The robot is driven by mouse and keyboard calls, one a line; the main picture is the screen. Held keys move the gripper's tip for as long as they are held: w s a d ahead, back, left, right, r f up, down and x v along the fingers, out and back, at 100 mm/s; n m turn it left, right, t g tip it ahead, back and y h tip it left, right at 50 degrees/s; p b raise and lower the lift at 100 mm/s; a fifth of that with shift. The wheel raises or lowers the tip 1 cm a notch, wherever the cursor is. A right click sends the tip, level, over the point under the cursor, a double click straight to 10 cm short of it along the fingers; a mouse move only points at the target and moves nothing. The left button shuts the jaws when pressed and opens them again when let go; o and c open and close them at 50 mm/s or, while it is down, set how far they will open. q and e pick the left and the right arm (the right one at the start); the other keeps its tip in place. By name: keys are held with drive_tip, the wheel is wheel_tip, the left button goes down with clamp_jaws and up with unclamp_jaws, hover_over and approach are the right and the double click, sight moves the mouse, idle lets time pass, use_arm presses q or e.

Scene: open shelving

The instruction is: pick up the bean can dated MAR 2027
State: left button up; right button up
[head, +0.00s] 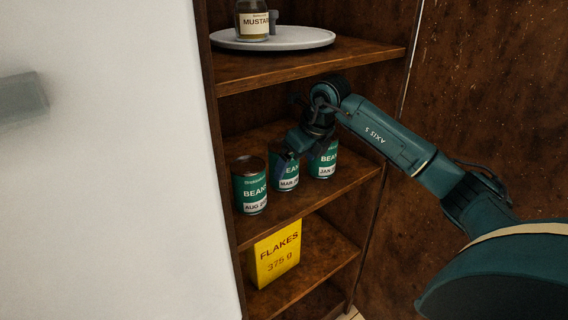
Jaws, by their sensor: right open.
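Three green bean cans stand upright in a row on the middle shelf. The middle can (286,183) has a date label that starts with MAR; its year is not readable. The left can (250,188) reads AUG and the right can (324,162) reads JAN, with their years unclear. My right gripper (296,160) is open at the middle can, reaching in from above and the right. A finger covers part of that can's front left; I cannot tell whether it touches. My left gripper is not in view.
The middle shelf board (290,210) is bare in front of the cans. A yellow flakes box (276,256) stands on the shelf below. Above, a mustard jar (252,22) stands on a round grey tray (308,38). A white panel (120,180) blocks the left side.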

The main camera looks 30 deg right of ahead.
drive_tip(key=w, duration=0.2)
drive_tip(key=w+a+f, duration=0.1)
drive_tip(key=w, duration=0.1)
drive_tip(key=shift+w+f, duration=0.1)
drive_tip(key=shift+c, duration=0.5)
drive_tip(key=c, duration=1.3)
drive_tip(key=shift+r+p, duration=0.35)
drive_tip(key=shift+r, duration=0.05)
